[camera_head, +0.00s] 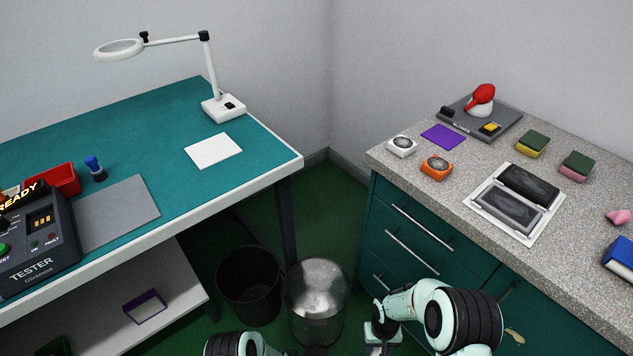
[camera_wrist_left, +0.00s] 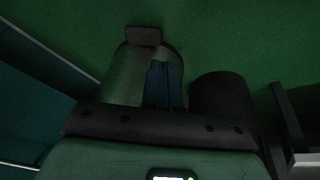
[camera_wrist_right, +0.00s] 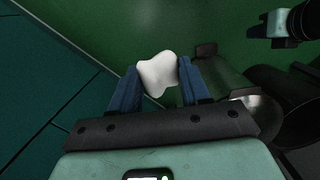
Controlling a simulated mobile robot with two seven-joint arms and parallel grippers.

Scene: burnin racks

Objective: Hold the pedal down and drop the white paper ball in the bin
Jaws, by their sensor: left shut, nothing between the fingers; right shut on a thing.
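The white paper ball (camera_wrist_right: 158,73) is between the blue fingers of my right gripper (camera_wrist_right: 157,80), which is shut on it. In the head view my right gripper (camera_head: 381,340) is low, just right of the metal pedal bin (camera_head: 317,288); I cannot make out the ball there. The bin's lid looks shut. Its dark pedal (camera_wrist_left: 143,36) shows at the bin's foot in the left wrist view and also in the right wrist view (camera_wrist_right: 205,50).
A black open bin (camera_head: 248,286) stands left of the metal bin. The teal workbench (camera_head: 150,125) with its lower shelf is on the left. A counter (camera_head: 400,178) with teal drawers (camera_head: 410,225) is on the right, close to my right arm. Green floor shows between them.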

